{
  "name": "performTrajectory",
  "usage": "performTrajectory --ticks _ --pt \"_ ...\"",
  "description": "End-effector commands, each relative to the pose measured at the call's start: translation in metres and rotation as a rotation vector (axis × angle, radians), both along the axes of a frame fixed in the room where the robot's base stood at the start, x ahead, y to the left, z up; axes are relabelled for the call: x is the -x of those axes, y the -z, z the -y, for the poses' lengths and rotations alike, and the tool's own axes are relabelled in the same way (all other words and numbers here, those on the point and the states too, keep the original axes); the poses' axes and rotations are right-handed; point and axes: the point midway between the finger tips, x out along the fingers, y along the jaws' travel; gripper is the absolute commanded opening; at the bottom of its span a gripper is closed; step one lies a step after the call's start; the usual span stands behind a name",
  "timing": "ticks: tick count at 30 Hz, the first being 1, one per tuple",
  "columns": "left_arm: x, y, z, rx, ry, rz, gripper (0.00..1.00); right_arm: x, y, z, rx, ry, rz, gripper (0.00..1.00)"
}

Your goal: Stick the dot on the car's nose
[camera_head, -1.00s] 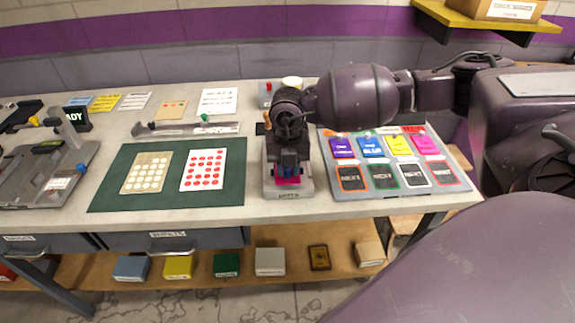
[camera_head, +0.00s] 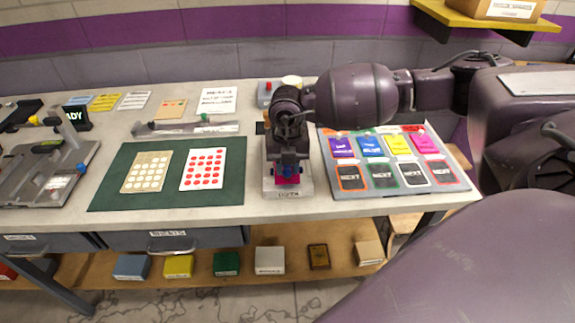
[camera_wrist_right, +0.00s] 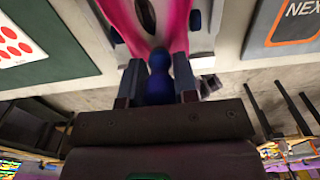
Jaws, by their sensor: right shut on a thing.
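The pink car (camera_head: 288,180) sits on a grey stand (camera_head: 288,192) in the middle of the table; its pink body (camera_wrist_right: 190,12) fills the top of the wrist view. My right gripper (camera_head: 288,167) is above the car, pointing down. In the wrist view the right gripper (camera_wrist_right: 159,82) is shut on a blue knobbed piece (camera_wrist_right: 159,78), whose tip is close to the pink body; whether they touch I cannot tell. A sheet of red dots (camera_head: 203,169) and a sheet of white dots (camera_head: 147,173) lie left of the stand. No single dot shows on the blue piece.
A dark green mat (camera_head: 115,184) carries the sheets. A grey board (camera_head: 402,192) with coloured cards lies right of the stand. A grey fixture (camera_head: 42,172) stands at the far left. A long grey tool (camera_head: 185,128) lies behind the mat. The front table edge is clear.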

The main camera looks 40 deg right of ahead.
Motion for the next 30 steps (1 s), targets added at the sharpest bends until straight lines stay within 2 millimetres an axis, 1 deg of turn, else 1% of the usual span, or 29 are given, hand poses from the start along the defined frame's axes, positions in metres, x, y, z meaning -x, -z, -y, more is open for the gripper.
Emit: performTrajectory --ticks 1,3,19,27,30 --pt "-0.002 -0.006 0.0 0.0 0.0 0.006 0.43 -0.001 -0.007 0.0 -0.001 0.0 0.004 0.0" --pt "-0.003 -0.01 0.0 0.0 0.0 0.01 0.43 -0.001 -0.012 0.0 0.0 0.001 0.005 0.0" --pt "0.001 -0.033 -0.002 0.0 -0.005 0.017 0.43 -0.001 -0.046 0.0 -0.001 0.0 0.004 0.0" --pt "-0.003 -0.047 -0.001 0.0 -0.005 0.03 0.43 -0.001 -0.063 0.0 0.0 0.0 0.004 0.0" --pt "-0.006 -0.051 -0.001 0.0 -0.003 0.034 0.43 -0.001 -0.066 0.0 0.0 0.0 0.002 0.0"
